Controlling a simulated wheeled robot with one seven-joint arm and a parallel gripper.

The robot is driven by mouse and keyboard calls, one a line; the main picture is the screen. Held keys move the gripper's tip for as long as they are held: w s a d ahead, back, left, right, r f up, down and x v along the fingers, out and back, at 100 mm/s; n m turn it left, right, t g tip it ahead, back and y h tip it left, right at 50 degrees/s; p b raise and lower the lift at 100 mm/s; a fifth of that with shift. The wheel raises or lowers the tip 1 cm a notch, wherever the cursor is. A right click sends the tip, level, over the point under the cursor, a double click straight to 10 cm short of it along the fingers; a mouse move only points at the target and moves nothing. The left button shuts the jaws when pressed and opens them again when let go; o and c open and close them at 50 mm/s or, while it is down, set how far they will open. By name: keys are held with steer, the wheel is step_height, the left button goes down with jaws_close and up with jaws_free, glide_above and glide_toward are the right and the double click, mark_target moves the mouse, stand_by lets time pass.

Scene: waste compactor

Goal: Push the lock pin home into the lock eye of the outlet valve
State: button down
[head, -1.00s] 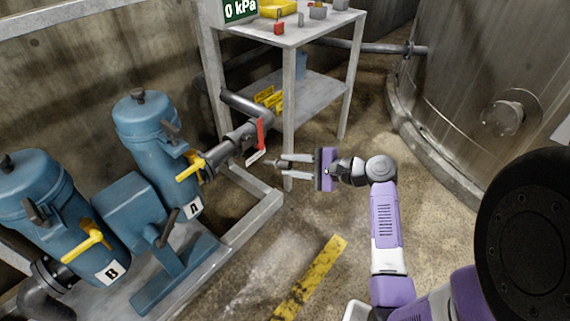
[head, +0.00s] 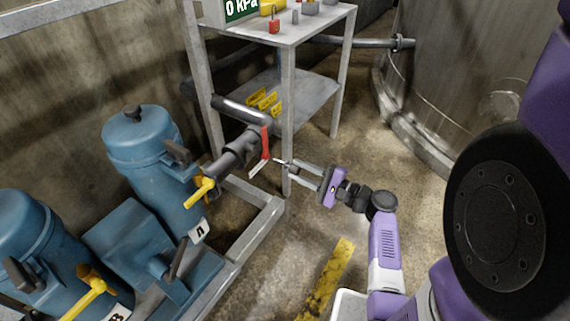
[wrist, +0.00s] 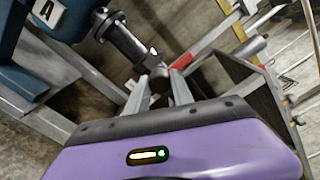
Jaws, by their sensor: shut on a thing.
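The outlet valve's red handle (head: 265,143) stands on the grey pipe behind filter A, its lower end bent and pale. It also shows in the wrist view (wrist: 183,61). My gripper (head: 297,167) is just right of the handle, its two fingers pointing left toward it. The fingers are shut on a small grey lock pin (head: 280,162), whose tip is close to the handle. In the wrist view my gripper (wrist: 160,86) holds the pin (wrist: 158,71) between the fingertips. The lock eye is too small to make out, and I cannot tell whether the pin touches it.
Blue filter A (head: 150,160) with a yellow lever (head: 200,192) stands left of the valve. A tank (head: 450,80) stands right.

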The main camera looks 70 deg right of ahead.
mark_target(286, 163)
steer(key=shift+w+d, duration=0.1)
steer(key=shift+w, duration=0.2)
steer(key=shift+x, duration=2.85)
steer(key=shift+b+x, duration=0.45)
steer(key=shift+x, duration=2.45)
stand_by(0.5)
steer(key=c, duration=1)
jaws_free()
steer(key=shift+r, duration=0.1)
steer(key=shift+c, duration=0.2)
steer(key=shift+c, duration=0.3)
steer(key=shift+p+v, duration=0.6)
steer(key=shift+v, duration=2.95)
